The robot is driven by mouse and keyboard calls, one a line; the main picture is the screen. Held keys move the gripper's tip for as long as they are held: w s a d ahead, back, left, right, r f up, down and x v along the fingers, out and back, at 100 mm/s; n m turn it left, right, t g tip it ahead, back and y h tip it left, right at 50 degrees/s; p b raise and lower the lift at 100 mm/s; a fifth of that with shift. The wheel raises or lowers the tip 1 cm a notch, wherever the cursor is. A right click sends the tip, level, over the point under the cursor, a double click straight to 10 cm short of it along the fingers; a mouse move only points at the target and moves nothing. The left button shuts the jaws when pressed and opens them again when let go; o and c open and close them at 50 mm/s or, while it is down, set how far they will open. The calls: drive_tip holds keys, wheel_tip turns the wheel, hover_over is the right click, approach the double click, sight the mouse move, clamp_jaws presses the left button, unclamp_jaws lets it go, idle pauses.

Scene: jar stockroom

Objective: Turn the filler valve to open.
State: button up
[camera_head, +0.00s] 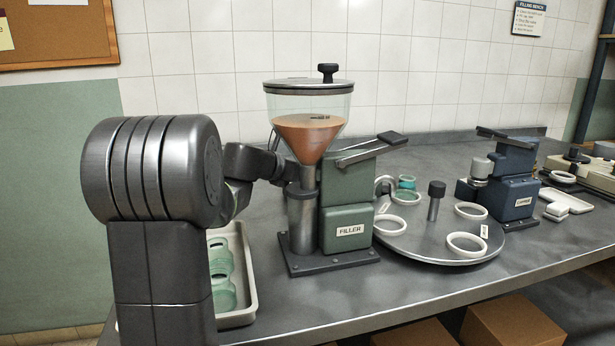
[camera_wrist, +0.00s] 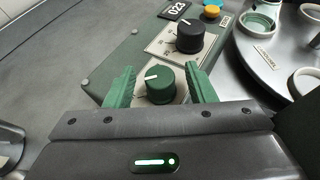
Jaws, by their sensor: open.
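The filler (camera_head: 348,228) stands on the bench in the head view, with a green body and a clear hopper (camera_head: 310,118) of orange-brown material. In the wrist view, its green casing (camera_wrist: 118,72) carries a green knob (camera_wrist: 160,84) with a white pointer line and a larger black knob (camera_wrist: 190,36) beyond it. I cannot tell from any readable label which is the valve. My gripper (camera_wrist: 162,86) is open, its two green fingers on either side of the green knob. Contact with the knob is not clear. In the head view the gripper is largely hidden behind the filler.
A round metal turntable (camera_head: 430,238) with white rings and a black-topped post is right of the filler. A tray (camera_head: 236,316) of green jars sits to its left. A blue capper (camera_head: 510,187) stands further right. Bare bench lies in front.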

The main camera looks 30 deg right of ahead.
drive_tip(key=shift+w+d+f, duration=0.2)
drive_tip(key=shift+d+f, duration=0.05)
drive_tip(key=shift+d, duration=0.4)
drive_tip(key=c, duration=1)
drive_tip(key=shift+o, duration=0.2)
